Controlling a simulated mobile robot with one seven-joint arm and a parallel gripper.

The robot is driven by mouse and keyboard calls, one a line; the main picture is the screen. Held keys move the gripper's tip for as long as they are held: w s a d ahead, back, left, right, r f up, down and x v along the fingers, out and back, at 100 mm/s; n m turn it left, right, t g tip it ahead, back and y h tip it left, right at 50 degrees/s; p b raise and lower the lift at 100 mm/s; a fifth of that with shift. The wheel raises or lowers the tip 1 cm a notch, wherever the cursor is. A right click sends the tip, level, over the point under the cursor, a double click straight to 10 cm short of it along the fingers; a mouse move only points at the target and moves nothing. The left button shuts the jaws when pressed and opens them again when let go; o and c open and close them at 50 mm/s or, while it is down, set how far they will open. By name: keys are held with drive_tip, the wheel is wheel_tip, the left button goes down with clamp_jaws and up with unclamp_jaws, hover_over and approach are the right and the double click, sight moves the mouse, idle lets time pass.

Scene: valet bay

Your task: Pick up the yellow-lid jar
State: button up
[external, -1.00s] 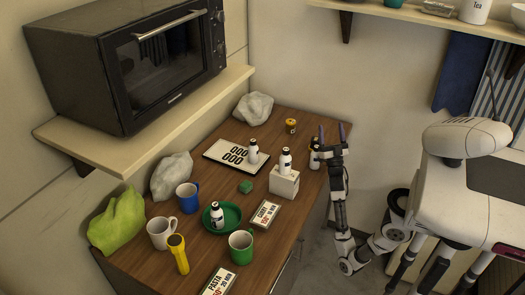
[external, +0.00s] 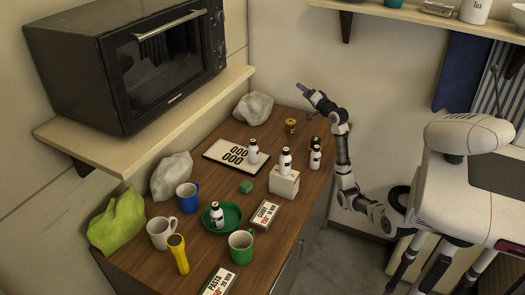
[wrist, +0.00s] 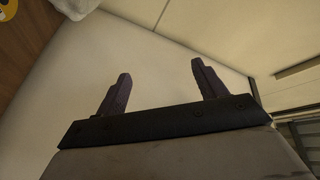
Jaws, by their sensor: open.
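The yellow-lid jar (external: 291,125) is small and dark with a yellow top. It stands upright near the back of the wooden counter in the external view. In the wrist view only a bit of its yellow lid (wrist: 5,8) shows at the top left corner. My gripper (external: 302,89) is raised above the back end of the counter, above the jar in the picture and apart from it. In the wrist view the two fingers (wrist: 158,85) are spread with nothing between them.
White bottles stand on the counter (external: 205,262): one by the number plate (external: 218,157), one on a white block (external: 284,183), and one with a dark top (external: 315,157) near the right edge. A crumpled white bag (external: 253,106) lies left of the jar. A wall closes the back.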

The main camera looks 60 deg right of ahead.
drive_tip(key=w+a+n+g+y+p, duration=0.25)
drive_tip(key=w+a+n+y, duration=0.2)
drive_tip(key=w, duration=0.45)
drive_tip(key=n+g+p, duration=0.1)
drive_tip(key=g+p, duration=0.2)
drive_tip(key=g, duration=0.9)
approach(295, 120)
drive_tip(key=shift+y, duration=0.25)
drive_tip(key=x, duration=0.2)
drive_tip(key=p+x, duration=0.1)
drive_tip(key=x, duration=0.2)
drive_tip(key=p+x, duration=0.1)
drive_tip(key=x, duration=0.1)
drive_tip(key=shift+w+d+f, duration=0.2)
drive_tip(key=shift+d+f, duration=0.05)
drive_tip(key=shift+d, duration=0.15)
drive_tip(key=shift+p+x, duration=1.25)
drive_tip(key=shift+x, duration=1.6)
drive_tip(key=shift+w, duration=0.15)
drive_tip(key=c, duration=1)
